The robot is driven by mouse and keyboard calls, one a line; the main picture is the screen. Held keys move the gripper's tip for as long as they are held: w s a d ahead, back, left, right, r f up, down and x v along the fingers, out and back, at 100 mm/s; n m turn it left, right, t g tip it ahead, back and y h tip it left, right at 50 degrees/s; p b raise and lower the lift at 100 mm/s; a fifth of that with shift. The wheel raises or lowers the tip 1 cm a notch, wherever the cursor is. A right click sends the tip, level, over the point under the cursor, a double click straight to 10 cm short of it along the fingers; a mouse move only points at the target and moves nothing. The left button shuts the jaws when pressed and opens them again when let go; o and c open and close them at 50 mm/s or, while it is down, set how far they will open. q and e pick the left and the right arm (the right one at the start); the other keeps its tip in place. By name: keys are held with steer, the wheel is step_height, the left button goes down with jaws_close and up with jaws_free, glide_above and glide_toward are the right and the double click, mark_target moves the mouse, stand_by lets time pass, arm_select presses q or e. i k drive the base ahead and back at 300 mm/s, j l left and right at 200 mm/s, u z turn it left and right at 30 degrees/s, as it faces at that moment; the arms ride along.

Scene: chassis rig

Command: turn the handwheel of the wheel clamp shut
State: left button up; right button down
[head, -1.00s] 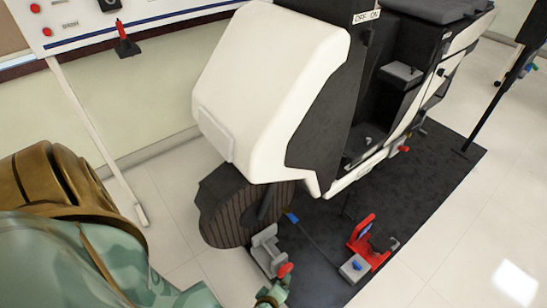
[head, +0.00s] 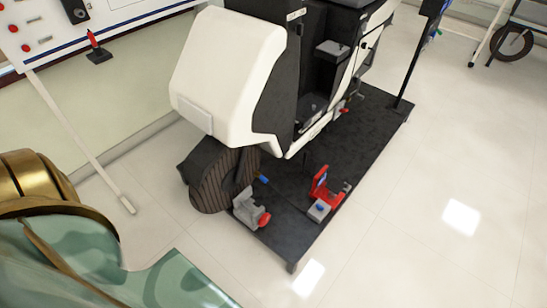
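The wheel clamp (head: 246,208) is a grey block-like fixture on the dark platform, beside the front wheel (head: 221,182) of the white and black vehicle chassis. Its small red handwheel (head: 264,220) is on the side nearest me. I cannot tell from here how tightly the clamp's jaws close. A green and bronze part of my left arm fills the lower left in the head view, apart from the clamp. Neither gripper shows.
A red bracket (head: 320,186) with a grey block (head: 318,211) stands on the platform right of the clamp. The dark platform (head: 290,237) has a raised edge near me. A white panel with red buttons (head: 30,45) stands left.

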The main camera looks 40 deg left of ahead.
mark_target(263, 219)
steer(key=i+l+z, duration=0.2)
steer(key=i+l, duration=0.4)
steer(key=i+l+z, duration=0.2)
steer(key=i+l, duration=0.3)
steer(key=i+u, duration=0.45)
steer(key=i, duration=0.15)
steer(key=i+l+u, duration=0.25)
steer(key=i+u, duration=0.15)
steer(key=i, duration=0.15)
steer(key=i+u, duration=0.15)
steer(key=u, duration=0.3)
steer(key=i+u, duration=0.15)
steer(key=u, duration=0.35)
steer(key=i+l+u, duration=0.1)
steer(key=u, duration=0.35)
steer(key=i+l+u, duration=0.1)
steer(key=u, duration=0.4)
steer(key=i+l+u, duration=0.1)
steer(key=u, duration=0.3)
steer(key=i+l+u, duration=0.2)
steer(key=u, duration=0.25)
steer(key=i+l+u, duration=0.25)
steer(key=u, duration=0.15)
